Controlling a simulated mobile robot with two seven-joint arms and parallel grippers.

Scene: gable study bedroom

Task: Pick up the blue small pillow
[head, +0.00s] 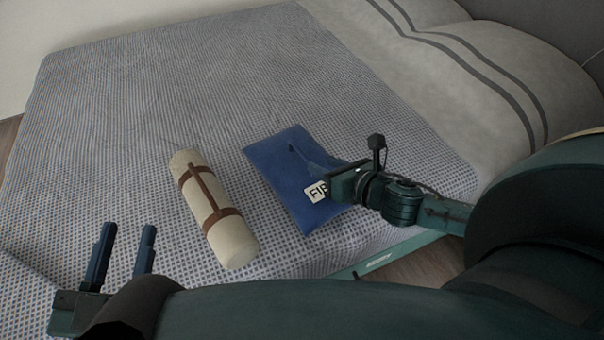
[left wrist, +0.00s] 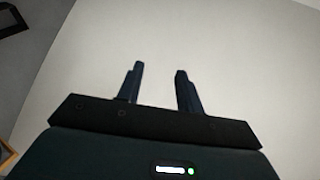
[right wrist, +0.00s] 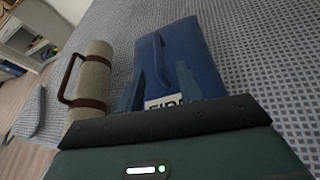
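The blue small pillow (head: 275,165) lies flat on the bed, with a white lettered label near one end. My right gripper (head: 318,160) is over the pillow near the label and partly hides it. In the right wrist view, the pillow (right wrist: 205,50) lies ahead of the two fingers (right wrist: 160,75), which stand apart with the label between them. I cannot tell whether they touch the pillow. My left gripper (head: 128,228) is open and empty at the lower left. Its spread fingers also show in the left wrist view (left wrist: 160,70) against a pale surface.
A cream roll with brown straps (head: 222,220) lies left of the pillow; it also shows in the right wrist view (right wrist: 92,80). The bed (head: 130,90) has a patterned cover and a striped pale section (head: 440,70) at the upper right. The bed is clear beyond the pillow.

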